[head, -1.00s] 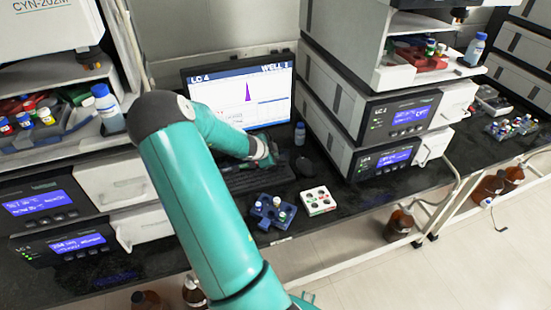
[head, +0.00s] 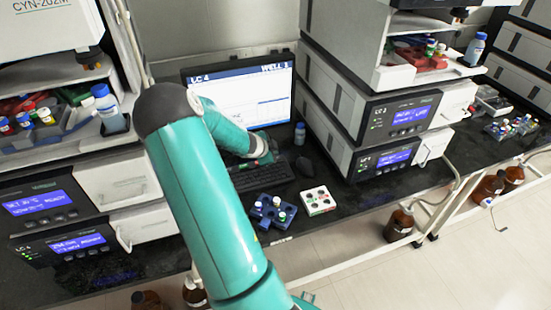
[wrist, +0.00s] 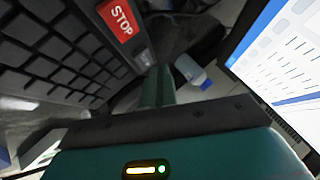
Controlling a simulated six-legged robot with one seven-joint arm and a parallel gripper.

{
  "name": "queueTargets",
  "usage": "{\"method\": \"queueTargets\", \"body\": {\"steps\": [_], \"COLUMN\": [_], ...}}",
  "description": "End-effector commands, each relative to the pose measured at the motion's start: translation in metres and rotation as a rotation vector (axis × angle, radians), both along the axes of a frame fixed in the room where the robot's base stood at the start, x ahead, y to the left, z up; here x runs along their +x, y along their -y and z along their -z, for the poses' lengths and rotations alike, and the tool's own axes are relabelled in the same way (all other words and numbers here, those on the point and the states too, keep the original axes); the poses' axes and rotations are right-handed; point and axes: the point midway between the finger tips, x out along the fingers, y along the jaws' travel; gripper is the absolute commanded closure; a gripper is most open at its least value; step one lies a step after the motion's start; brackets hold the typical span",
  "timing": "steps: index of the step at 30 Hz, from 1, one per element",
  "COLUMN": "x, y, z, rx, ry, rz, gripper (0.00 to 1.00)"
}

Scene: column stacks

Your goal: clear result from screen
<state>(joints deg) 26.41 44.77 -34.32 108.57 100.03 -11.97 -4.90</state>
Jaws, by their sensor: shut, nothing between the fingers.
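The screen (head: 265,98) stands at the back of the bench, headed "LC 4" and "WELL 1". Its plot area shows no purple peak. In the wrist view, part of the lit screen (wrist: 290,55) shows at the right, tilted. The black keyboard (head: 265,176) lies in front of the screen. A red STOP key (wrist: 121,18) shows at its edge in the wrist view, with a grey key (wrist: 144,60) beside it. My gripper (head: 270,157) is shut and empty over the keyboard's far right end. Its teal fingers (wrist: 158,82) are close to the grey key; contact cannot be told.
A small bottle (head: 299,134) stands right of the screen, near my gripper. A mouse (head: 305,167) lies right of the keyboard. A blue vial rack (head: 268,222) and a white rack (head: 318,201) sit in front. Instrument stacks (head: 365,110) flank the screen.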

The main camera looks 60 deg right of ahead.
Motion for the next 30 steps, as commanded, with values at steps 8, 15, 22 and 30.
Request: {"method": "queueTargets", "body": {"steps": [8,15,22,30], "x": [0.000,0.000,-0.001,-0.001], "y": [0.000,0.001,0.001,0.000], "z": [-0.002,-0.014,-0.036,-0.052], "rx": [-0.001,-0.001,-0.002,-0.001], "ry": [-0.001,0.004,0.003,-0.001], "rz": [0.000,0.003,0.003,0.001], "gripper": [1.00,1.00,1.00,1.00]}}
